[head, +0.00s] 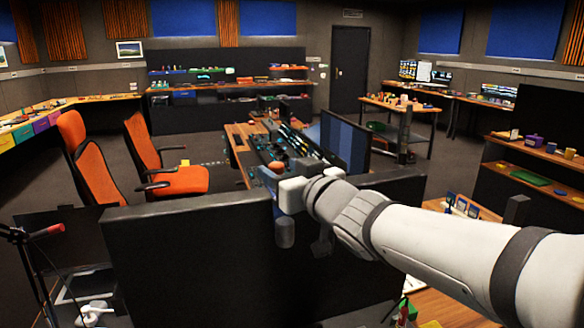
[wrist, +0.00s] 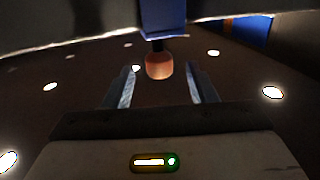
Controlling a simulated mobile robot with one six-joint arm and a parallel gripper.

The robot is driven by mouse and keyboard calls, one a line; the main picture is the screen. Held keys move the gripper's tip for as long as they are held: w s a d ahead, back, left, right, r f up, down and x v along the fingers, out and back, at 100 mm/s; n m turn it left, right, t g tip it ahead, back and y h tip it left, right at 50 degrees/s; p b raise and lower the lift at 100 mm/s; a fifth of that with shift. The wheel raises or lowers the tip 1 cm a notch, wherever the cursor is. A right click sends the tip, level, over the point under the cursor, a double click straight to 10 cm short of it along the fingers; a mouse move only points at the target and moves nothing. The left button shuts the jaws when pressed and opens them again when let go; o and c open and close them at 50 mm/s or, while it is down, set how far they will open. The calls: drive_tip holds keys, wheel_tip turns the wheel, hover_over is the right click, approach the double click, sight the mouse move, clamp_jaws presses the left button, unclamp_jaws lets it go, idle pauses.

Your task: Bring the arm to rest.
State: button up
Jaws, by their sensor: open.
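My gripper (wrist: 160,67) shows in the wrist view with its two fingers spread apart. Nothing is visibly clamped between them. A rounded orange-pink thing (wrist: 158,65) appears between the fingertips in that view; I cannot tell how far beyond them it is. In the head view my white arm reaches in from the lower right, over a black partition (head: 190,250), with its wrist end near the middle of the picture. The fingers cannot be made out clearly there. Beyond the wrist end is the desk with a dark control panel (head: 268,148).
A monitor (head: 345,142) stands just behind my wrist end. Orange chairs (head: 178,180) are to the left. Shelves (head: 540,150) stand at the right. A microphone arm (head: 35,232) is at the lower left. Open floor (head: 230,182) lies between the chair and the desk.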

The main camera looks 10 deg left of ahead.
drive_tip(key=s+d+f+m+g+h, duration=0.1)
drive_tip(key=d+f+m+h, duration=0.1)
drive_tip(key=d+f+h, duration=0.45)
drive_tip(key=s+d+f+m+h, duration=0.1)
drive_tip(key=d+f+m+h, duration=0.15)
drive_tip(key=d, duration=0.75)
drive_tip(key=s+d+f+m+g+h, duration=0.1)
drive_tip(key=d+f+m+h, duration=0.2)
drive_tip(key=d+f, duration=0.35)
drive_tip(key=s+d+f+m+g, duration=0.1)
drive_tip(key=s+d+f+g, duration=0.2)
drive_tip(key=s, duration=0.4)
drive_tip(key=s+d+f+g+h, duration=0.1)
drive_tip(key=s+d+f+g, duration=0.3)
drive_tip(key=s, duration=0.3)
drive_tip(key=shift+f+m+g, duration=0.35)
drive_tip(key=shift+f+g, duration=0.05)
drive_tip(key=shift+f, duration=0.4)
